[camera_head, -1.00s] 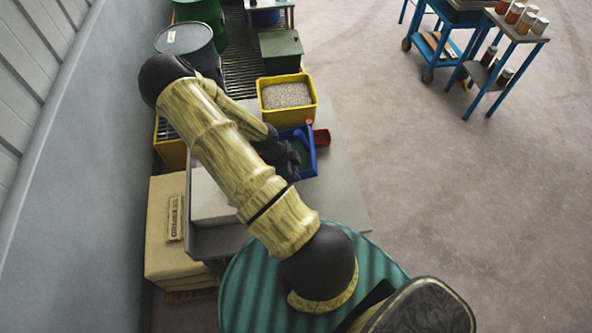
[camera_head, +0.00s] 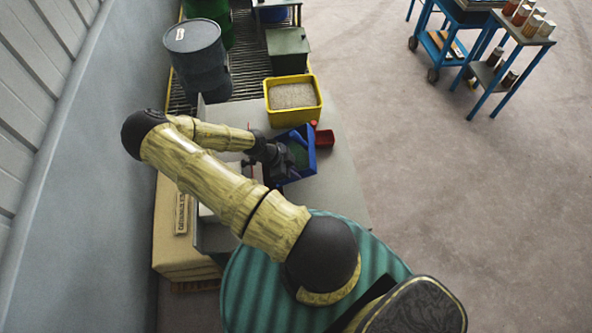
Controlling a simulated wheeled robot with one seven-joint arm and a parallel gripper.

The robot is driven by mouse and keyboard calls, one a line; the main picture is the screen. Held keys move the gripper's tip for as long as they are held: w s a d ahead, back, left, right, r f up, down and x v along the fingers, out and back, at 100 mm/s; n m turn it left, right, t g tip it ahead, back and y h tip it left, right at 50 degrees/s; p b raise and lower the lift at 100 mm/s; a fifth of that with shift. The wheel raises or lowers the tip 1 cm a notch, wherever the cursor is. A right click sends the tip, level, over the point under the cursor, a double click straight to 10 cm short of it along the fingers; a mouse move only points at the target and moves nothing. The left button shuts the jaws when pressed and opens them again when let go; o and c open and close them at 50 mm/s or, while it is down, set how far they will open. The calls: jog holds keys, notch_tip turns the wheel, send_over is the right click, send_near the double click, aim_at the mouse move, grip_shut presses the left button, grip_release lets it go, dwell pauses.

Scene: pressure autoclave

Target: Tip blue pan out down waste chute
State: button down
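The blue pan (camera_head: 309,150) is on or just above the grey table, and green shows inside it. My dark gripper (camera_head: 277,163) is at the pan's left side, touching or overlapping its rim. The fingers are small and dark against the pan, so I cannot tell whether they are shut on it. My arm hides part of the table to the left of the pan. I cannot make out for certain which thing is the waste chute.
A yellow bin (camera_head: 294,94) of pale grains stands just behind the pan, with a small red container (camera_head: 324,138) at its right. A grey drum (camera_head: 196,58) and a green box (camera_head: 288,48) are farther back. The table's front right (camera_head: 335,195) is clear.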

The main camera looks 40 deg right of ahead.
jog(key=shift+w+a, duration=0.15)
jog(key=shift+a, duration=0.05)
jog(key=shift+w+a+f+h+b, duration=0.1)
jog(key=shift+a+f+h+b, duration=0.1)
jog(key=shift+h+b, duration=0.15)
jog(key=shift+w+a+g+h+b, duration=0.5)
jog(key=shift+a+g+h+b, duration=0.25)
jog(key=shift+b, duration=0.85)
jog(key=shift+w+b, duration=0.15)
jog(key=shift+b, duration=0.25)
jog(key=shift+r, duration=0.1)
